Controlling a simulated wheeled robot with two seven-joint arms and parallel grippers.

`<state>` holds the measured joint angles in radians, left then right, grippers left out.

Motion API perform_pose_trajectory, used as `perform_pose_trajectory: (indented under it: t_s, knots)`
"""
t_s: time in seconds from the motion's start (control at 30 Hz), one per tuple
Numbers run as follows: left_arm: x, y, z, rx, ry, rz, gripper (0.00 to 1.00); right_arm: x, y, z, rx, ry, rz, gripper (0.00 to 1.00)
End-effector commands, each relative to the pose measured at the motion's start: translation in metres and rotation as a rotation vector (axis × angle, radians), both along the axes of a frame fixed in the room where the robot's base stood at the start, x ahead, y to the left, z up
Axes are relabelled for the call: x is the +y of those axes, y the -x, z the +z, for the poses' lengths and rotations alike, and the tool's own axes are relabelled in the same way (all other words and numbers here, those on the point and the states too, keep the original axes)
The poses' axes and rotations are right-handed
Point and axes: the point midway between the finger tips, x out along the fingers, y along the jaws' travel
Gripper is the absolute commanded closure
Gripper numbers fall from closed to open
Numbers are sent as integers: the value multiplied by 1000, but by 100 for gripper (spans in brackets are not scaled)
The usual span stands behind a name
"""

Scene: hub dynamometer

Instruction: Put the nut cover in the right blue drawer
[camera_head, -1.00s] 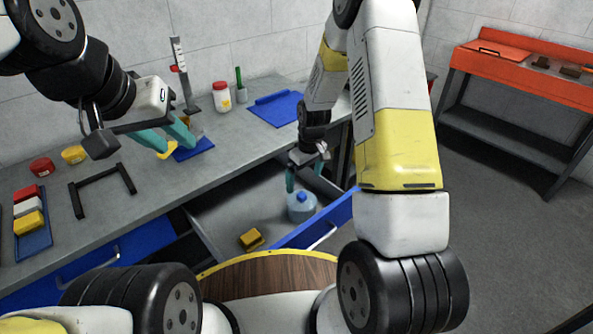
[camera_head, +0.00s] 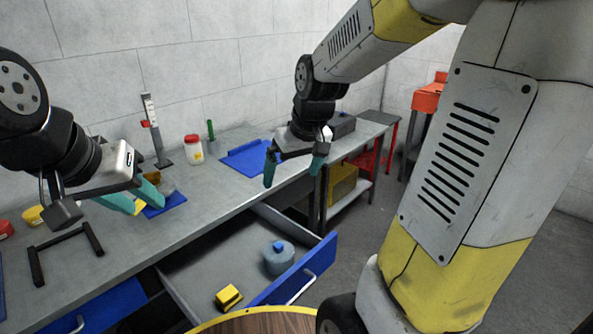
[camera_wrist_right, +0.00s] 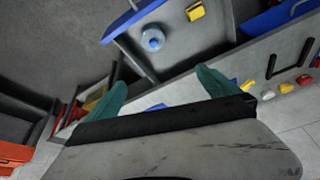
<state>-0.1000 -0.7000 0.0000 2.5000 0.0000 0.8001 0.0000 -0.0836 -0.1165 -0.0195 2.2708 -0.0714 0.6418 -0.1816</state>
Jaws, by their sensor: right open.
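A round blue-grey container with a blue knob on top (camera_head: 278,258), which may be the nut cover, stands upright inside the open blue-fronted drawer (camera_head: 300,270). It also shows in the right wrist view (camera_wrist_right: 152,40). My right gripper (camera_head: 294,166) is open and empty, well above the drawer, at the bench's front edge; its spread fingers show in the right wrist view (camera_wrist_right: 163,82). My left gripper (camera_head: 136,197) is over the bench by a small yellow piece (camera_head: 138,207). I cannot tell whether its fingers grip that piece.
A yellow block (camera_head: 228,296) lies in the same drawer. A blue sheet (camera_head: 247,157), a red-lidded jar (camera_head: 193,149), a height gauge (camera_head: 155,130) and a black frame handle (camera_head: 66,252) are on the bench. Another blue drawer (camera_head: 95,308) is at the left.

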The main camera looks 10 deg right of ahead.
Motion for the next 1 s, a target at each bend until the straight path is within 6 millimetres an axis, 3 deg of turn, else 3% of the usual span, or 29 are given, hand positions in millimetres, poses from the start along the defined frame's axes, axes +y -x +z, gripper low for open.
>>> perform_pose_trajectory:
  t_s: [0.03,0.2,0.4,0.5,0.67,1.0]
  knots:
    - [0,0,0,0,0,0,64,-1,15,15,-26,-14,-20,0]
    - [0,0,0,0,0,0,64,-2,64,47,-82,-66,-90,0]
    - [0,0,0,0,0,0,64,-1,113,65,-134,-123,-155,0]
    - [0,0,0,0,0,0,64,-1,128,68,-150,-141,-176,0]
    - [0,0,0,0,0,0,64,-1,138,69,-157,-154,-189,0]
    - [0,0,0,0,0,0,64,-1,139,70,-158,-154,-190,0]
